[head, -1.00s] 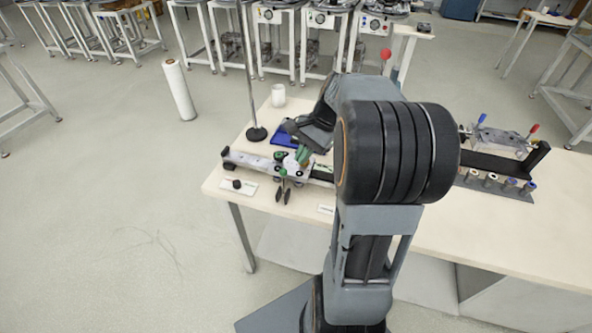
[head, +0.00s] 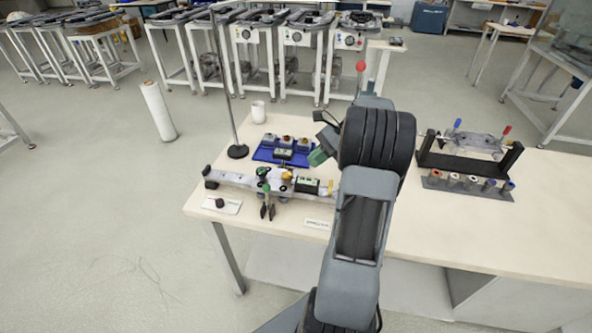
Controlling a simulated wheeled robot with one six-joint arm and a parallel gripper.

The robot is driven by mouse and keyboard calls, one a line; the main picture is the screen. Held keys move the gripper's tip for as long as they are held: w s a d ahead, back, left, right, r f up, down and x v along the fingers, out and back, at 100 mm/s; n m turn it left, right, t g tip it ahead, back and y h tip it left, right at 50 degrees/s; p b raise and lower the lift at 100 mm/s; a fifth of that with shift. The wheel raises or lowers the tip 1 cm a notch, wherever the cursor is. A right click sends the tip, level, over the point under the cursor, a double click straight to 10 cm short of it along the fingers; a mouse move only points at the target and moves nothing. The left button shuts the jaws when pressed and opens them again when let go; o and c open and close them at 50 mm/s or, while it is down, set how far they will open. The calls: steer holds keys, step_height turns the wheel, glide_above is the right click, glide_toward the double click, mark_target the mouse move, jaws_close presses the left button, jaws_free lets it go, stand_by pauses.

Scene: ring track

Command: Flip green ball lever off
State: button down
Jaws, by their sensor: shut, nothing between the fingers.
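A small green ball (head: 262,171) shows on the light grey track fixture (head: 230,179) at the left part of the table. A second green spot sits just below it, above two dark prongs (head: 267,211); the tilt of the lever under the ball is too small to tell. My gripper (head: 317,158), with green fingertips, is shut and empty. It is in the air to the right of the green ball and apart from it, beside the blue tray. My dark arm hides part of the table behind it.
A blue tray (head: 264,155) with several small parts lies behind the track. A tall metal stand (head: 237,151) and a white cup (head: 258,111) are nearby. On the right are a black-framed fixture (head: 430,160) with blue and red balls and a peg rack (head: 434,185).

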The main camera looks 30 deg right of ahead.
glide_toward(267, 198)
steer(key=shift+w+d+f, duration=0.1)
steer(key=shift+w+f, duration=0.1)
steer(key=shift+f, duration=0.35)
steer(key=shift+w+d+f, duration=0.15)
steer(key=shift+f, duration=0.4)
steer(key=shift+w+a+r, duration=0.15)
steer(key=shift+w+a, duration=0.1)
steer(key=shift+a, duration=0.75)
steer(key=shift+w+a+r, duration=0.15)
steer(key=shift+w+a, duration=0.05)
steer(key=shift+a, duration=0.75)
